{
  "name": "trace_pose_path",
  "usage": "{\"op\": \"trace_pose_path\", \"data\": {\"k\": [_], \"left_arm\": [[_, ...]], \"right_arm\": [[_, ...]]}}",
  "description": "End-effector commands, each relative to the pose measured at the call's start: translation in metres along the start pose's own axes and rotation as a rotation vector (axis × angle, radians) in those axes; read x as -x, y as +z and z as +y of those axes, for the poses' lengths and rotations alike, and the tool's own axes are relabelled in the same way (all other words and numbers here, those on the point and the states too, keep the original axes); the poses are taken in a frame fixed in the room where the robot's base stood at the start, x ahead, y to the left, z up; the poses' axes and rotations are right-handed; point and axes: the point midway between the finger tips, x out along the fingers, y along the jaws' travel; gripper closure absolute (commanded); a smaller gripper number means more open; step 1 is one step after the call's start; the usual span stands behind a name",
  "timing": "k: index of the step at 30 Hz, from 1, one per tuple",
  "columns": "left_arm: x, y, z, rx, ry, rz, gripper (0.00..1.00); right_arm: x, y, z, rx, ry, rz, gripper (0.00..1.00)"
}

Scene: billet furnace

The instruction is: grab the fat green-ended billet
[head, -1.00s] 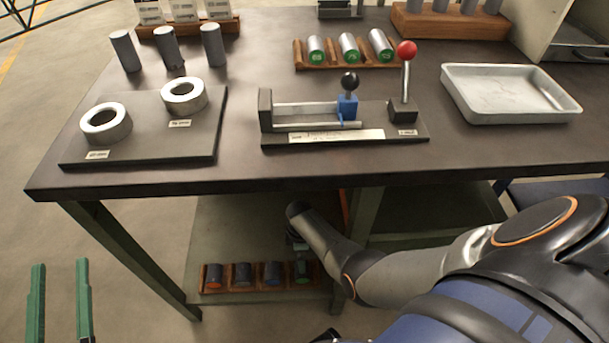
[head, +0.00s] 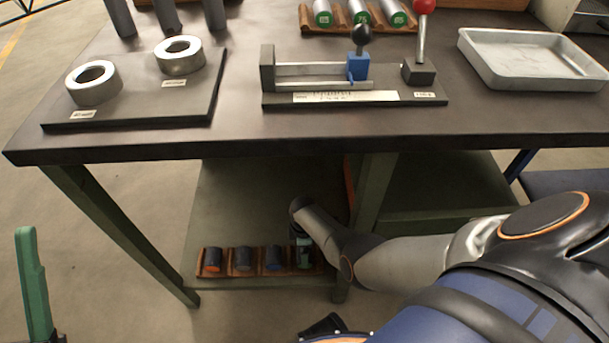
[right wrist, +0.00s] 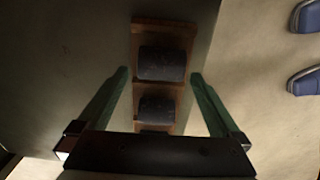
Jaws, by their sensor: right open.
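On the lower shelf a wooden rack (head: 212,272) holds a row of dark billets. The billet at its right end (head: 303,262) is mostly hidden by my right gripper (head: 303,240), which hangs over it. In the right wrist view my open gripper (right wrist: 162,78) has its green fingers spread to either side of the row, with a dark billet (right wrist: 162,63) ahead between the tips. The end colours are hidden there, and contact is not visible. My left gripper (head: 35,280) is at the lower left, with one green finger clearly seen.
Orange-ended (head: 212,262), dark grey (head: 243,260) and blue-ended (head: 274,259) billets lie left in the rack. On the tabletop are silver billets with green numbered ends (head: 360,14), a clamp fixture (head: 320,80), two rings (head: 93,82) and a tray (head: 535,60). The table edge overhangs the shelf.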

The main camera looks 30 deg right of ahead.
Motion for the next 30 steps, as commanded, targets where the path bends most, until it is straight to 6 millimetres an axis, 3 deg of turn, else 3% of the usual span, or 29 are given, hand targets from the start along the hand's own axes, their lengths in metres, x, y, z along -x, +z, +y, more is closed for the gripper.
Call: {"op": "trace_pose_path", "data": {"k": [13, 22, 30], "left_arm": [[0.030, 0.031, 0.017, 0.051, 0.001, -0.018, 0.50], [0.031, 0.033, 0.020, 0.049, 0.016, -0.022, 0.50], [0.031, 0.032, 0.021, 0.048, 0.017, -0.020, 0.50]], "right_arm": [[-0.049, 0.001, -0.002, 0.000, 0.000, 0.001, 0.00], [-0.050, 0.002, -0.002, 0.001, 0.001, 0.000, 0.00], [-0.050, 0.002, -0.002, 0.001, 0.000, 0.000, 0.28]]}}
